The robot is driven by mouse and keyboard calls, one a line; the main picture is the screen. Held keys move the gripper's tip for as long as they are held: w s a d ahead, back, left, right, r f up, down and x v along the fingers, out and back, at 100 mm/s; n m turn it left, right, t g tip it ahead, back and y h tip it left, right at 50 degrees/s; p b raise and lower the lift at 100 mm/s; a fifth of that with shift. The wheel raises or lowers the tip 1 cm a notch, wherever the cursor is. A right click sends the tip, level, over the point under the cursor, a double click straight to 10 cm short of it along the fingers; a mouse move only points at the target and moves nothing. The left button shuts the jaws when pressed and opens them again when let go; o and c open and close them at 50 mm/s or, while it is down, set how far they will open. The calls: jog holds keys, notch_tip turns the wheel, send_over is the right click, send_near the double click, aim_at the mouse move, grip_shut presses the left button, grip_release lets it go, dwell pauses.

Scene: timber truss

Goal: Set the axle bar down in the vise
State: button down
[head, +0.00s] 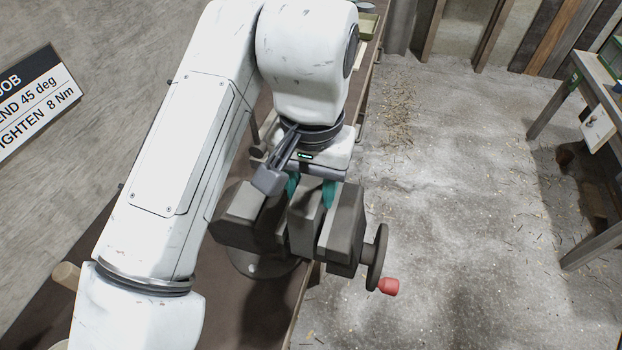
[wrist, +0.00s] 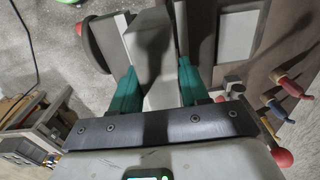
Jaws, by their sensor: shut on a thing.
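The grey vise (head: 343,235) stands at the bench edge, with its wheel and red knob on the right. It also shows in the wrist view (wrist: 240,35). My gripper (head: 311,191) is over the vise, its teal fingers pointing down. In the wrist view my gripper (wrist: 157,85) is shut on a plain grey block, which I take to be the axle bar (wrist: 155,60). In the head view the axle bar (head: 304,222) stands between the vise's two side blocks. Its underside is hidden, so I cannot tell whether it rests on the vise.
The brown bench (head: 372,75) runs along behind the vise. Several tools with coloured handles (wrist: 290,87) are at the right in the wrist view. A second table (head: 590,75) stands at the far right. The concrete floor (head: 450,200) between is open, with scattered shavings.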

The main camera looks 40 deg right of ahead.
jog(key=shift+f+b, duration=0.3)
jog(key=shift+f, duration=0.5)
dwell(0.7)
jog(key=shift+c, duration=2.4)
grip_release()
notch_tip(320, 180, up, 11)
jog(key=shift+f, duration=0.1)
